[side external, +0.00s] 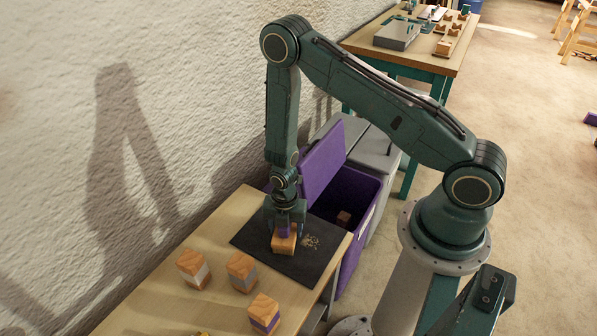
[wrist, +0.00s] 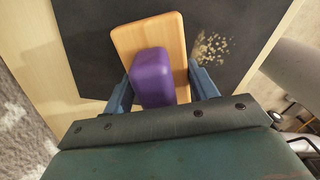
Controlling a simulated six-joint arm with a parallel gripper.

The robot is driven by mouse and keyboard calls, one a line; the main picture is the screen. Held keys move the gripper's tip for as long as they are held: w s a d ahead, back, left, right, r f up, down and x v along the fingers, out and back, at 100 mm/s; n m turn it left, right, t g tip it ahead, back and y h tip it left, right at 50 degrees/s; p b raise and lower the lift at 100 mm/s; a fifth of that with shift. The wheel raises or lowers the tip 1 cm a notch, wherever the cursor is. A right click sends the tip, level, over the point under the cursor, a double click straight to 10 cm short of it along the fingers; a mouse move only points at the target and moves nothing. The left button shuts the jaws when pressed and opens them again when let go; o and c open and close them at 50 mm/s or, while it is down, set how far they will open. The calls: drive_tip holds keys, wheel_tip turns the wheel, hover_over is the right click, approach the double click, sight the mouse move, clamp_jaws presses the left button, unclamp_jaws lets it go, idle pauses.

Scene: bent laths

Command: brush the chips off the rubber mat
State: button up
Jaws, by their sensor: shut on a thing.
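The dark rubber mat (side external: 262,262) lies near the right end of the bench, and it fills much of the wrist view (wrist: 90,50). A small scatter of pale chips (side external: 311,241) lies on the mat, and it also shows in the wrist view (wrist: 212,46). My gripper (side external: 285,226) is shut on the purple grip of a wooden block (side external: 284,245). The block (wrist: 140,35) is over the mat, just left of the chips. Its underside is hidden, so I cannot tell whether it has bristles or touches the mat.
Several banded wooden blocks, one of them a grey-banded block (side external: 241,271), stand on the bench left of and in front of the mat. A purple bin (side external: 354,207) with a raised lid stands beyond the mat's right side, with a brown block inside. A textured wall rises behind.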

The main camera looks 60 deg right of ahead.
sight(290, 239)
drive_tip(key=shift+d, duration=2.4)
drive_tip(key=shift+s+f, duration=0.15)
drive_tip(key=shift+s, duration=0.95)
drive_tip(key=shift+s+a, duration=0.15)
drive_tip(key=shift+a, duration=2.35)
drive_tip(key=shift+a+f, duration=0.1)
drive_tip(key=shift+a, duration=1)
drive_tip(key=shift+s, duration=1.1)
drive_tip(key=shift+s+d, duration=0.15)
drive_tip(key=shift+d, duration=3.45)
drive_tip(key=shift+r, duration=4.3)
